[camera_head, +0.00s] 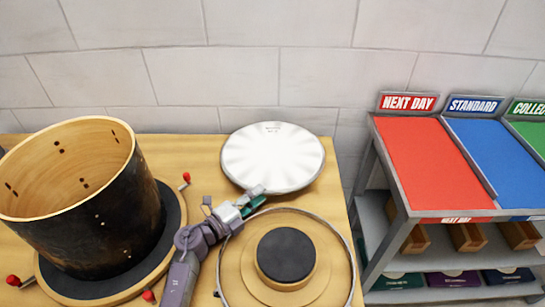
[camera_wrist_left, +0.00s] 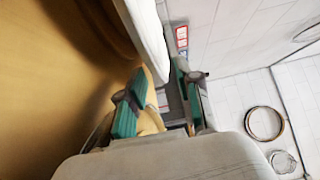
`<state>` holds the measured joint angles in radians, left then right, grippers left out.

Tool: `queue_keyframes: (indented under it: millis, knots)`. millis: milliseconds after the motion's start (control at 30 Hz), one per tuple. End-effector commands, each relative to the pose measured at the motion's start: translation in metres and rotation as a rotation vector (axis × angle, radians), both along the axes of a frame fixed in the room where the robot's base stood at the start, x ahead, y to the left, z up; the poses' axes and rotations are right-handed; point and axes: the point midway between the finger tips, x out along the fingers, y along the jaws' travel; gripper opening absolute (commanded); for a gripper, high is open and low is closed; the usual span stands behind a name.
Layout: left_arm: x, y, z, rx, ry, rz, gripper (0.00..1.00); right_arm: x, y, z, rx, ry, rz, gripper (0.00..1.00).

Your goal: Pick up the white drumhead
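The white drumhead (camera_head: 272,155) is a round, pale disc near the back edge of the wooden bench, with its near edge by my left gripper (camera_head: 256,196). In the left wrist view, the drumhead (camera_wrist_left: 149,40) shows as a white edge between the two teal-padded fingers of my left gripper (camera_wrist_left: 158,72). The fingers are apart, one on each side of the rim, with a visible gap on the right finger's side. Contact with the left finger cannot be told. My right gripper is not in view.
A dark drum shell (camera_head: 95,230) stands on a round base with red-knobbed parts at the left. A metal hoop (camera_head: 348,252) surrounds a round wooden stand with a black pad (camera_head: 286,254) in front. A shelf rack (camera_head: 432,165) stands to the right of the bench (camera_head: 200,150).

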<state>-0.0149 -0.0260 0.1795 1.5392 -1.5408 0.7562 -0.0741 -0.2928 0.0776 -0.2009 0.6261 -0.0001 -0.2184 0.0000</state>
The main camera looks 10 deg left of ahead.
Motion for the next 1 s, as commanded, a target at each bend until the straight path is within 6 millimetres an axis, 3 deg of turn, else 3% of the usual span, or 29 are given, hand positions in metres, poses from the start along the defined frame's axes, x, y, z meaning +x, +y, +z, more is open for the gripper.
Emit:
queue_keyframes:
  millis: [300,633,667,867,1000]
  knots:
    - [0.042,-0.028,-0.001,-0.003,-0.003,0.000,0.34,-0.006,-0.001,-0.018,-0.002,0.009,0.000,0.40]
    - [0.048,-0.032,0.001,-0.001,0.000,0.000,0.34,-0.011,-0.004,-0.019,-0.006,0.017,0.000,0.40]
    - [0.048,-0.032,0.001,-0.001,0.000,0.000,0.32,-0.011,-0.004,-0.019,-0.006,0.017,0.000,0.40]
    - [0.048,-0.032,0.001,-0.001,0.000,0.000,0.00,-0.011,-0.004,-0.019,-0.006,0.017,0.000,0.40]
    - [0.048,-0.032,0.001,-0.001,0.000,0.000,0.00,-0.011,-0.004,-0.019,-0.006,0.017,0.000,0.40]
